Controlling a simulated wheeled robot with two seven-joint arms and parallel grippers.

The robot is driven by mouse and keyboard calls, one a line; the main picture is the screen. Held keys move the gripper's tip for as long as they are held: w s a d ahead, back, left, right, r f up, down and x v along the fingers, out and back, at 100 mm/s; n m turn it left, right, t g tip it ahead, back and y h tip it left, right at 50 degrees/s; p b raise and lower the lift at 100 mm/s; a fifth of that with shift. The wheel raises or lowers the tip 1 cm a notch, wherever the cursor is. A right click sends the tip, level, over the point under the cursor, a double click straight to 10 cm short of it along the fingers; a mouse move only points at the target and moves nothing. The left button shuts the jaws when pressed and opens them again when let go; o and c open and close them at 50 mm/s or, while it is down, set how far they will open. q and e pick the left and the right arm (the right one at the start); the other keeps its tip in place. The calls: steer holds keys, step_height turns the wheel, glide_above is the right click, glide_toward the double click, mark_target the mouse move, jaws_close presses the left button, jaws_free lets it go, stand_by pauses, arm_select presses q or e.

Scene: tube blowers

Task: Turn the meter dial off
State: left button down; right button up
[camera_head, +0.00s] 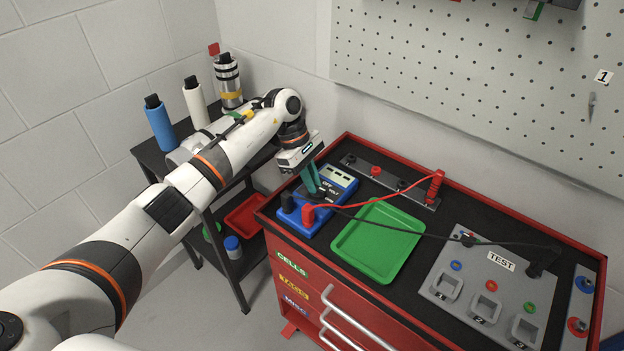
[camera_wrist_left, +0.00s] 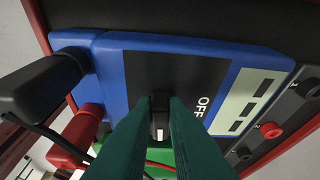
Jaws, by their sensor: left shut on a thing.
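The blue meter (camera_head: 341,186) lies on the black top of the red cabinet, with OFF and VOLT labels on its dark face. In the left wrist view the meter (camera_wrist_left: 110,65) fills the middle, with a pale display at right. My left gripper (camera_head: 311,188) points down onto the meter face, and its green fingers also show in the left wrist view (camera_wrist_left: 160,110). They are shut on the small dark dial (camera_wrist_left: 160,103), beside the word OFF. The fingers hide much of the dial, so its exact setting is unclear. My right gripper is not in view.
A black plug (camera_head: 287,202) and a red plug (camera_head: 308,214) sit at the meter's near end, with cables crossing the green tray (camera_head: 378,240). A grey TEST panel (camera_head: 490,285) lies at right. A shelf with bottles (camera_head: 195,102) stands behind my left arm.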

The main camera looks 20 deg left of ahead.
arm_select(q)
steer(key=n+t, duration=0.1)
steer(key=n, duration=0.1)
steer(key=n+t+b, duration=0.1)
steer(key=n, duration=0.2)
steer(key=shift+s+f, duration=0.1)
steer(key=shift+s, duration=0.3)
steer(key=n, duration=0.1)
steer(key=n+t+b, duration=0.1)
steer(key=n, duration=0.2)
steer(key=shift+s+d+t+b, duration=0.1)
steer(key=shift+s+t+b, duration=0.2)
steer(key=shift+t, duration=0.1)
steer(key=n, duration=0.1)
steer(key=n+y+b, duration=0.1)
steer(key=n+t, duration=0.1)
steer(key=n, duration=0.1)
steer(key=shift+s+d, duration=0.2)
steer(key=shift+d, duration=0.05)
steer(key=shift+s+d+n+t+y+b, duration=0.15)
steer(key=shift+n+y+b, duration=0.3)
steer(key=shift+n, duration=0.5)
steer(key=shift+d+n+t+y+b, duration=0.15)
steer(key=shift+n+y+b, duration=0.3)
steer(key=shift+n, duration=0.5)
steer(key=c, duration=1.4)
jaws_free()
steer(key=shift+c, duration=0.2)
